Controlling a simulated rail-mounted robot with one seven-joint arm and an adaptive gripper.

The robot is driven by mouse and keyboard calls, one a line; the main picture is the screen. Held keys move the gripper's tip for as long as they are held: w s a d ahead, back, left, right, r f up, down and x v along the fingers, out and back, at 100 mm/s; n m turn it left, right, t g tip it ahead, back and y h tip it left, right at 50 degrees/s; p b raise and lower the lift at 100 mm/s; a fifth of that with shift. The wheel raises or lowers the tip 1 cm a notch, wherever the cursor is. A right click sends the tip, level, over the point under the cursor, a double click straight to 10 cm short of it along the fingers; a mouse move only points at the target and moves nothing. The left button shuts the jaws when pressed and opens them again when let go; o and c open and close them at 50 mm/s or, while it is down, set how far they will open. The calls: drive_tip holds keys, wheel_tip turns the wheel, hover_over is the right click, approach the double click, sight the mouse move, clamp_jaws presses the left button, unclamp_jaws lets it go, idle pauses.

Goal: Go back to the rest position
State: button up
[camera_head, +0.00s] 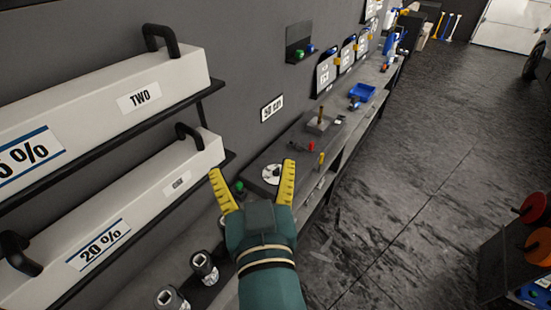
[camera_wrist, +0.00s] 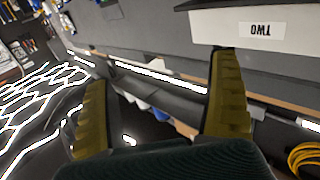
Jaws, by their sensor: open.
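My gripper (camera_head: 252,188) has two yellow fingers spread wide apart with nothing between them. It is held in the air, and in the head view it overlaps the near end of the grey workbench (camera_head: 338,147). In the wrist view my gripper (camera_wrist: 160,110) is also open and empty, with its yellow fingers at left and right.
Two long white boxes labelled TWO (camera_head: 110,92) and 20 % (camera_head: 120,225) lie on wall shelves at left. Bottles (camera_head: 204,267) stand below them. The bench holds a blue tray (camera_head: 362,92) and small tools. A dark rack (camera_head: 515,255) stands at lower right. The floor (camera_head: 430,150) between is clear.

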drive_tip(key=s+d+r+m+t+h, duration=0.2)
drive_tip(key=s+d+r+t+h, duration=0.1)
drive_tip(key=s+d+r, duration=0.5)
drive_tip(key=shift+s+d+r+t, duration=0.2)
drive_tip(key=shift+d+r+t, duration=0.6)
drive_tip(key=shift+d, duration=0.3)
wheel_tip(320, 180, up, 16)
drive_tip(key=p, duration=1.5)
drive_tip(key=shift+f+m+h+p, duration=0.2)
drive_tip(key=shift+m+h+p, duration=0.1)
drive_tip(key=shift+h+p, duration=0.1)
